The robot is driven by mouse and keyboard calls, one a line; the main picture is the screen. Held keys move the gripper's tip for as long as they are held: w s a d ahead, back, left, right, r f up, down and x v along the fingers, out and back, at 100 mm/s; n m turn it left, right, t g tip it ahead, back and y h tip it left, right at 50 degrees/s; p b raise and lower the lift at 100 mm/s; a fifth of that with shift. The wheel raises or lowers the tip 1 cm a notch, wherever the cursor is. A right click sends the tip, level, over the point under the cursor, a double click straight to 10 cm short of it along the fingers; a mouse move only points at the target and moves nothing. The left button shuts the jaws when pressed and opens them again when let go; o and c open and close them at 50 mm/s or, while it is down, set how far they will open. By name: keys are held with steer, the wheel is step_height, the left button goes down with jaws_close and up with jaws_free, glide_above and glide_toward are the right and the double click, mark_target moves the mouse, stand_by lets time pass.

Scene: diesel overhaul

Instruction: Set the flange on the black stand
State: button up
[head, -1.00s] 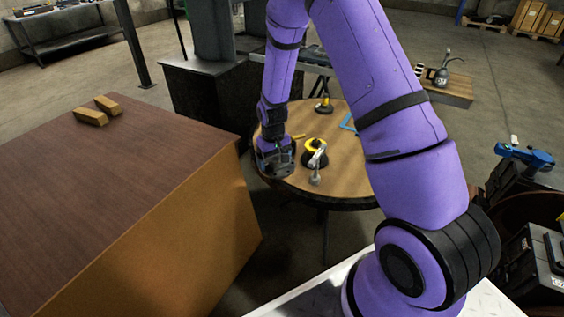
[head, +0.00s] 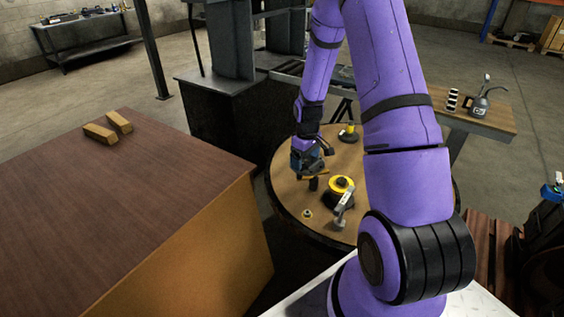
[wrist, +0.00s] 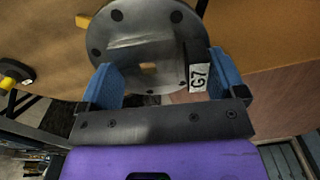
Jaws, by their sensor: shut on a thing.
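My gripper (head: 308,160) is above the left part of the round wooden table in the head view. In the wrist view its two blue fingers (wrist: 163,82) are shut on the flange (wrist: 140,25), a grey disc with dark bolt holes around its rim. A dark piece with a white G7 label (wrist: 198,78) shows beside the right finger; I cannot tell what it belongs to. A small black upright piece (head: 313,184), perhaps the black stand, shows just below my gripper in the head view. The flange is hard to make out there.
On the round table (head: 290,200) stand a yellow-topped black spool (head: 340,184), a grey T-shaped part (head: 342,208), a small nut-like piece (head: 307,213) and a yellow-and-black piece (head: 348,133). A large brown box (head: 130,190) with two wooden blocks stands left. A dark machine base (head: 235,115) stands behind.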

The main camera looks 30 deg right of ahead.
steer(key=s+d+r+n, duration=0.1)
steer(key=s+d+n, duration=0.1)
steer(key=s+d, duration=0.75)
glide_above(341, 183)
steer(key=shift+w+f, duration=0.1)
steer(key=shift+f, duration=3.35)
steer(key=shift+f, duration=1.4)
steer(key=o, duration=0.6)
steer(key=shift+o, duration=0.2)
step_height(341, 183, up, 9)
